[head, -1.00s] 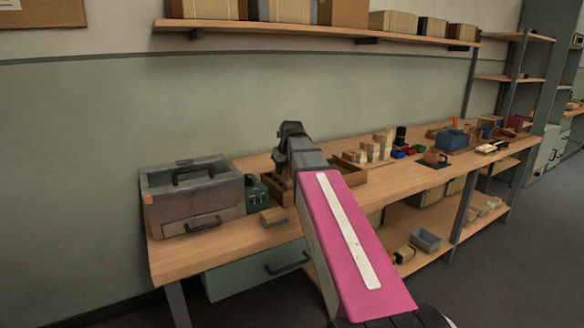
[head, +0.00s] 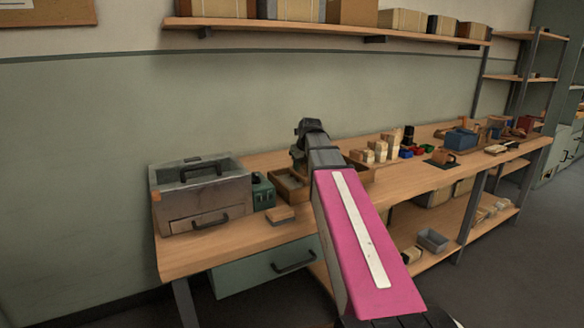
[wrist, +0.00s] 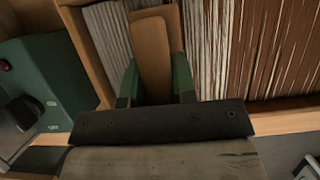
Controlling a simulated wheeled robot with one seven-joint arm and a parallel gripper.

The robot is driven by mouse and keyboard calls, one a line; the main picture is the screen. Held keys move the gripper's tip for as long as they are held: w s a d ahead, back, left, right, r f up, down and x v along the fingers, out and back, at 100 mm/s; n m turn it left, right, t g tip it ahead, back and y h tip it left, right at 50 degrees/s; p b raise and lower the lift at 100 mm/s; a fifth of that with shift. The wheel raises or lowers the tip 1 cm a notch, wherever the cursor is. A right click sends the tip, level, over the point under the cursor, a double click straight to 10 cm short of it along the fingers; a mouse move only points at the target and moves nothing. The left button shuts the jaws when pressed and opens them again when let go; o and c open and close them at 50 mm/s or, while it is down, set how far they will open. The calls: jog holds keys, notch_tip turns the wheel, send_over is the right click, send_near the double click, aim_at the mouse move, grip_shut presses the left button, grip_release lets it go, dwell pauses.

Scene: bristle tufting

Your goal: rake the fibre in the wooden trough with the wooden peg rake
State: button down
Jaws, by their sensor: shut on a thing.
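In the wrist view my gripper (wrist: 156,80) has its green fingers closed on the brown wooden peg rake (wrist: 152,45). The rake extends away from the fingers over the wooden trough (wrist: 92,55). Its pegs are hidden, so I cannot tell whether they touch the fibre. Pale grey fibre (wrist: 108,38) lies around the rake. In the head view the trough (head: 288,196) is partly behind my arm, and the gripper and rake cannot be made out.
A grey metal toolbox (head: 200,200) and a green box (head: 263,192) stand left of the trough. The green box (wrist: 45,75) is close in the wrist view. A small wooden block (head: 281,215) lies in front. Wooden blocks (head: 375,152) and small bins stand to the right.

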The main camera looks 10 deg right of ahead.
jog(key=w+d, duration=0.2)
jog(key=d, duration=0.5)
jog(key=w+d, duration=0.2)
jog(key=d, duration=0.6)
jog(key=w+d, duration=0.3)
jog(key=d, duration=0.4)
jog(key=shift+w+d, duration=0.1)
jog(key=shift+d, duration=0.05)
jog(key=s+a, duration=0.3)
jog(key=a, duration=0.6)
jog(key=s+a, duration=0.3)
jog(key=a, duration=0.6)
jog(key=s+a, duration=0.3)
jog(key=a, duration=0.7)
jog(key=shift+a, duration=0.1)
jog(key=w+d, duration=0.3)
jog(key=d, duration=0.6)
jog(key=w+d, duration=0.3)
jog(key=d, duration=0.6)
jog(key=w+d, duration=0.3)
jog(key=d, duration=0.7)
